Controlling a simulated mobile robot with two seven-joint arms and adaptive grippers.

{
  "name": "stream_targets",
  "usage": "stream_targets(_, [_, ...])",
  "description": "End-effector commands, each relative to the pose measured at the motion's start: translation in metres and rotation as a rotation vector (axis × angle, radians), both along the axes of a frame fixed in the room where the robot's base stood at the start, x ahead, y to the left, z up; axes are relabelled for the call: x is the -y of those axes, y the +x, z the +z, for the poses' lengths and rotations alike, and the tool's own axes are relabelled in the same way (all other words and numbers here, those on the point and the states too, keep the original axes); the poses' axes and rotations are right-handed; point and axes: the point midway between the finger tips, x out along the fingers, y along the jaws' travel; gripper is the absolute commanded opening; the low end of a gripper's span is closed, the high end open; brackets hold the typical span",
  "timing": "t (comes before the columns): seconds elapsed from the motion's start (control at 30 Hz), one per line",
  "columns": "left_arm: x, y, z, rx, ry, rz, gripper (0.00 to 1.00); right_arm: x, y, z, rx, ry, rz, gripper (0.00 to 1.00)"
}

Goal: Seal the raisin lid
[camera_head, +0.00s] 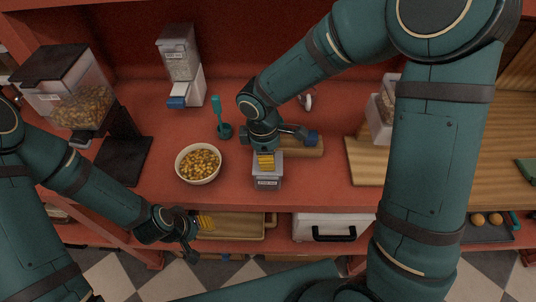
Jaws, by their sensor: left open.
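A small clear-grey canister (268,181) with a label stands near the front edge of the red shelf. My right gripper (266,158) is right over its top, with a yellow finger pad at the canister's upper rim. The hand hides most of the top, so I cannot make out the raisin lid or whether it is seated. I cannot tell how far the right fingers are closed. My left gripper (200,238) is open and empty, in front of the shelf edge and below the bowl, apart from the canister.
A bowl of yellow-brown pieces (199,165) stands left of the canister. A wooden board (366,163) lies right. Below are a wooden tray (236,233) and a white box (308,222).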

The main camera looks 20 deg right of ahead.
Motion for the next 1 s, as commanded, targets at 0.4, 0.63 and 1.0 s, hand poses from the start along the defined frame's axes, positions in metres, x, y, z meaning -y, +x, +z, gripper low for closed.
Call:
stream_targets(0.4, [0.0,-0.0001,-0.0005,0.0,0.0,0.0,0.43,0.0,0.0001,-0.0002,0.0,0.0,0.0,0.53])
stream_targets(0.63, [-0.0001,0.0,-0.0004,0.0,0.0,0.0,0.43,0.0,0.0,-0.0002,0.0,0.0,0.0,0.58])
stream_targets(1.0, [0.0001,0.0,-0.0004,0.0,0.0,0.0,0.43,0.0,0.0,-0.0003,0.0,0.0,0.0,0.92])
